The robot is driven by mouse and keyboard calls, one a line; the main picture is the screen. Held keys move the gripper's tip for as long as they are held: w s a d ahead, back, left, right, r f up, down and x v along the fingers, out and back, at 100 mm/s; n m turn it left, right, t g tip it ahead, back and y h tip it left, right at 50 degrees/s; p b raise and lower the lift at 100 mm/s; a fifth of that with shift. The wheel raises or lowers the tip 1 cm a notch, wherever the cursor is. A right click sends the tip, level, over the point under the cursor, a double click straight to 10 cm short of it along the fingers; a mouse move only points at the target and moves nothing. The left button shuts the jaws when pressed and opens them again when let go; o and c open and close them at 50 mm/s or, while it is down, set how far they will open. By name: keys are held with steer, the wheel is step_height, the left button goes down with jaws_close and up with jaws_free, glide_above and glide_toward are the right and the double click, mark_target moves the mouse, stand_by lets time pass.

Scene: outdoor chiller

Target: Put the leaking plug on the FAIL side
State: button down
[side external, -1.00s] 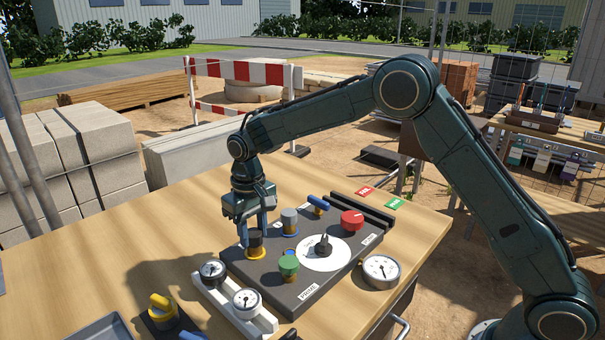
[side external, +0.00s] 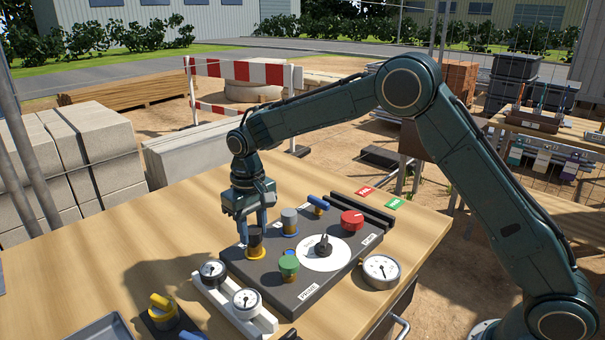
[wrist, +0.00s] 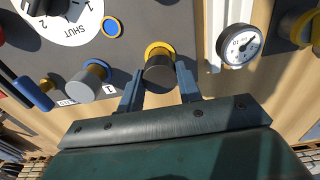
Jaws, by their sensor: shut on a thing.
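My gripper (side external: 255,225) is shut on a black plug (side external: 254,238), with one finger on each side of it. In the wrist view the black plug (wrist: 159,73) sits between the blue fingers, in front of a yellow ring (wrist: 157,48). The plug is upright over the ring at the panel's left corner. Whether its foot is clear of the ring cannot be told. A red card (side external: 365,191), likely FAIL, and a green card (side external: 394,203) lie at the table's far right. No leak is visible.
The dark panel (side external: 262,276) also carries a green knob (side external: 289,264), a red knob (side external: 352,219), a blue-handled valve (side external: 318,202) and a white dial (side external: 308,260). Gauges stand at its front left and right. A dark rail (side external: 362,208) lies before the cards.

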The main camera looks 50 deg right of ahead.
mark_target(253, 230)
steer(key=shift+r, duration=0.35)
stand_by(0.3)
steer(key=shift+r, duration=2.5)
steer(key=c, duration=1.6)
jaws_free()
steer(key=shift+c, duration=0.2)
jaws_close()
